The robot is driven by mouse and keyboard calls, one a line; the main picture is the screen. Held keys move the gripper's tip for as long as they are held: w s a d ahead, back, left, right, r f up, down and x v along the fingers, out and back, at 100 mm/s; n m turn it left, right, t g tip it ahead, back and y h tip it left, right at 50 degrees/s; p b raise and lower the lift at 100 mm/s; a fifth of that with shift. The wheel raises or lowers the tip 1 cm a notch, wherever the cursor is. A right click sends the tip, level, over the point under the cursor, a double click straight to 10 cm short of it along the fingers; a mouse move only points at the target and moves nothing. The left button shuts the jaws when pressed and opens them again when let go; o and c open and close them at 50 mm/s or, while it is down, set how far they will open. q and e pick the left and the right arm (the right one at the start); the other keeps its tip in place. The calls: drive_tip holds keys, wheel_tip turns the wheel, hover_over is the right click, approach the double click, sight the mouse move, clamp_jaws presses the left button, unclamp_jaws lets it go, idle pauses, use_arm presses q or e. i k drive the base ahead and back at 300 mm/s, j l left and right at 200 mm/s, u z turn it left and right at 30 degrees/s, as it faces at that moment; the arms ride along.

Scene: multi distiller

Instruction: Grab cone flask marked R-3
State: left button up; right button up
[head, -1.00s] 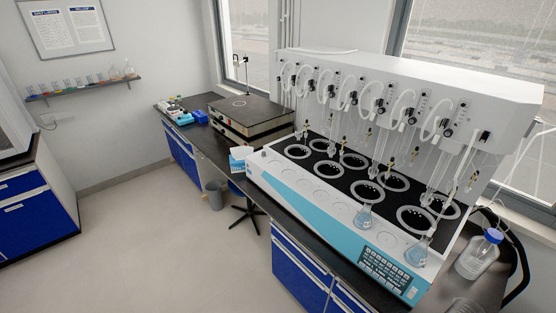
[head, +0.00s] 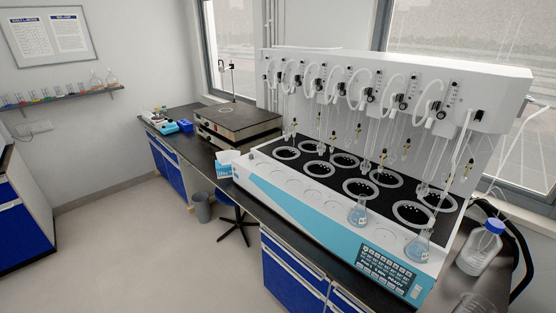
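Two clear cone flasks with bluish liquid stand on the front ledge of the white and blue multi distiller (head: 330,222). One flask (head: 357,215) is near the middle right, and the other flask (head: 418,247) is further right, beside the keypad. Their markings are too small to read, so I cannot tell which is R-3. Two more flask-shaped vessels, a left one (head: 96,80) and a right one (head: 112,79), stand on the wall shelf at the far left. Neither of my grippers is in view.
A bottle with a blue cap (head: 481,250) stands right of the distiller, with a glass vessel (head: 474,305) at the bottom edge. A hot plate (head: 238,121) and a tissue box (head: 226,165) are further left. A stool (head: 236,228) and a bin (head: 201,207) stand on otherwise open floor.

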sight(358, 217)
drive_tip(key=z, duration=0.8)
drive_tip(key=i+j+z, duration=0.2)
drive_tip(key=j+z, duration=0.15)
drive_tip(key=i+j+z, duration=0.15)
drive_tip(key=j+z, duration=0.2)
drive_tip(key=i+j+z, duration=0.1)
drive_tip(key=j+z, duration=0.25)
drive_tip(key=j, duration=0.15)
drive_tip(key=j+z, duration=0.35)
drive_tip(key=j, duration=0.15)
